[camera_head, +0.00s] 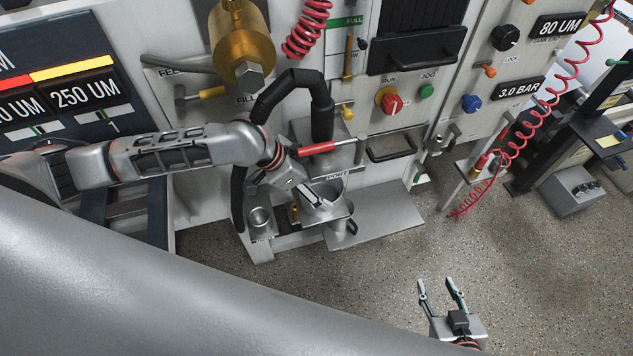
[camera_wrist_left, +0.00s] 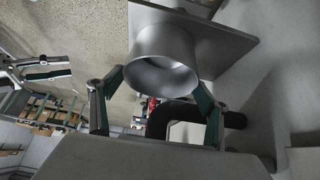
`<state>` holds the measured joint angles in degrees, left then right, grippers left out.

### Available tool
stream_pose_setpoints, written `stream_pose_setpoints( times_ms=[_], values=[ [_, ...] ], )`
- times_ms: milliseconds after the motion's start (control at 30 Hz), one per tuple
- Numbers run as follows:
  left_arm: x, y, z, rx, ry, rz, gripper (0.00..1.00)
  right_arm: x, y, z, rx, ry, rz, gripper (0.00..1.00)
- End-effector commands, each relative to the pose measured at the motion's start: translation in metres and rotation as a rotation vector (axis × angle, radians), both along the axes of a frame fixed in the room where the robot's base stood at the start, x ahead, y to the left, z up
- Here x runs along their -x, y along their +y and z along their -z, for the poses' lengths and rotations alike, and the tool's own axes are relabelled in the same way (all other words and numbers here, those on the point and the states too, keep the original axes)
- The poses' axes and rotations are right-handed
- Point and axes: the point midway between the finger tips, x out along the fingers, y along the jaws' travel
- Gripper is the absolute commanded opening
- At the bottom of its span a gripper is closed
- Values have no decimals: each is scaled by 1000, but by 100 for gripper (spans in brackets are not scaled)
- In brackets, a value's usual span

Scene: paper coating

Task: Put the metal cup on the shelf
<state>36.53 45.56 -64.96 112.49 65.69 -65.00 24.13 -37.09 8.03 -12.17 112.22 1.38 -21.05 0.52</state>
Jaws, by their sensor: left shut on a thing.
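The metal cup (camera_head: 322,197) is a grey, flared vessel in front of the machine, under the dark curved pipe. My left gripper (camera_head: 318,202) is shut on it. In the left wrist view the cup (camera_wrist_left: 163,62) sits between the two fingers of the left gripper (camera_wrist_left: 160,84), its round opening facing the camera. A flat metal shelf (camera_head: 385,217) juts from the machine just right of the cup; its plate (camera_wrist_left: 215,42) shows behind the cup in the wrist view. Whether the cup touches it I cannot tell. My right gripper (camera_head: 442,292) is open and empty above the floor.
A small metal cup-like holder (camera_head: 260,220) stands left of the cup. A red-handled lever (camera_head: 318,148) and the dark curved pipe (camera_head: 322,112) are close above the left gripper. A drawer handle (camera_head: 392,146) is behind the shelf. The speckled floor (camera_head: 400,262) is open in front.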

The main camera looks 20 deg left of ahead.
Motion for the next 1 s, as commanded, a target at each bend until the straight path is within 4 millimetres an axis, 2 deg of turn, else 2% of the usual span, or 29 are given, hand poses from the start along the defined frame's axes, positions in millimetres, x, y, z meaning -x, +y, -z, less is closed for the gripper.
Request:
stream_pose_setpoints(
  times_ms=[33,67,100,400,533,667,1000],
  values=[
    [0,0,0,0,0,0,84,0,0,0,0,0,0,40],
    [0,0,0,0,0,0,92,0,0,0,0,0,0,40],
    [0,0,0,0,0,0,93,0,0,0,0,0,0,40],
    [0,0,0,0,0,0,93,0,0,0,0,0,0,40],
    [1,2,-6,0,-1,1,93,0,0,-2,-1,-2,0,40],
    [7,11,-23,-1,-3,1,93,-1,0,-6,0,-3,0,40],
    [29,41,-80,-2,-1,0,93,-1,0,-17,-1,-5,0,40]
  ],
)
